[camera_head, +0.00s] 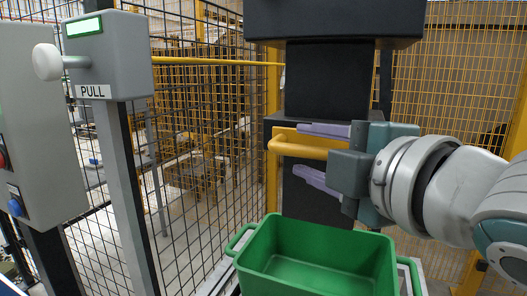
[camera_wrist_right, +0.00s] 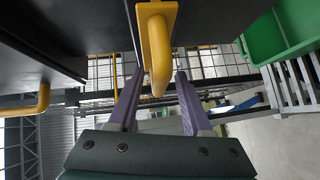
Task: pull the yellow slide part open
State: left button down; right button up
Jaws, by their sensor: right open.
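The yellow slide part (camera_head: 290,150) shows as a yellow bar handle on the front of the dark column. My right gripper (camera_head: 298,148) comes in from the right with its purple fingers open, one above the bar and one below. In the right wrist view the yellow slide part (camera_wrist_right: 156,45) reaches down between the two spread fingers of my right gripper (camera_wrist_right: 158,90). Gaps show on both sides, so the fingers do not appear to press on it. The gripper hides the bar's right part in the head view. My left gripper is not in view.
A green crate (camera_head: 262,265) stands open and empty below the handle. A grey box with a white knob and a PULL label (camera_head: 93,91) stands on a post at left. Mesh fencing (camera_head: 195,140) is behind. Another yellow handle (camera_wrist_right: 35,102) shows in the wrist view.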

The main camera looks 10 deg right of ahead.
grip_shut()
dwell(0.3)
dwell(1.1)
